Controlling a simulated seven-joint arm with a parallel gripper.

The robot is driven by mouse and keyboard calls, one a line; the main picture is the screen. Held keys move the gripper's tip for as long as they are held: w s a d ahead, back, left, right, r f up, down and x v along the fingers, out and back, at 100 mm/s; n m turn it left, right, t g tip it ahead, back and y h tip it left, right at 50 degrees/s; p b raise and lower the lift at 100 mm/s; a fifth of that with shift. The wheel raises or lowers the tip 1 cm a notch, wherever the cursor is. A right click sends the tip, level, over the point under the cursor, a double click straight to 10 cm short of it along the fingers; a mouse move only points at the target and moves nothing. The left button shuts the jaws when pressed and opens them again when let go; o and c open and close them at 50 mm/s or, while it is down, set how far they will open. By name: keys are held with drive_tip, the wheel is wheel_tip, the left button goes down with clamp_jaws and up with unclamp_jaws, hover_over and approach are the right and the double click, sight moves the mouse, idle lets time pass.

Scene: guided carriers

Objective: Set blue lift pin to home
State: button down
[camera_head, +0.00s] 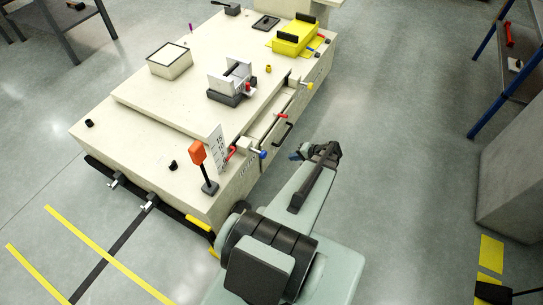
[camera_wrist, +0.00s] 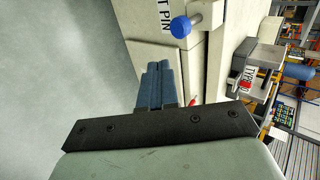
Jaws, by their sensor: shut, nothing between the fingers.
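The blue lift pin (camera_head: 263,155) shows as a small blue knob on the near side of the cream carrier (camera_head: 135,141), by its front corner. In the wrist view the blue knob (camera_wrist: 180,27) sits on a metal shaft standing out from the cream side panel, beside black lettering ending in "T PIN". My gripper (camera_wrist: 158,66) has its blue-grey fingers together with nothing between them. The knob is beyond and slightly right of the fingertips, apart from them. In the head view my gripper (camera_head: 294,155) is just right of the knob. The pin's home marking cannot be made out.
An orange-topped post (camera_head: 197,152) and a white sign (camera_head: 217,145) stand on the carrier's near corner. A red handle (camera_head: 281,115), a black handle (camera_head: 283,133) and a yellow knob (camera_head: 309,86) line the same side. Open grey floor (camera_head: 400,130) lies to the right.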

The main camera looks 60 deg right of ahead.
sight(262, 151)
drive_tip(key=w+r+x, duration=0.2)
drive_tip(key=x, duration=1.1)
idle(0.4)
drive_tip(key=shift+w, duration=2.55)
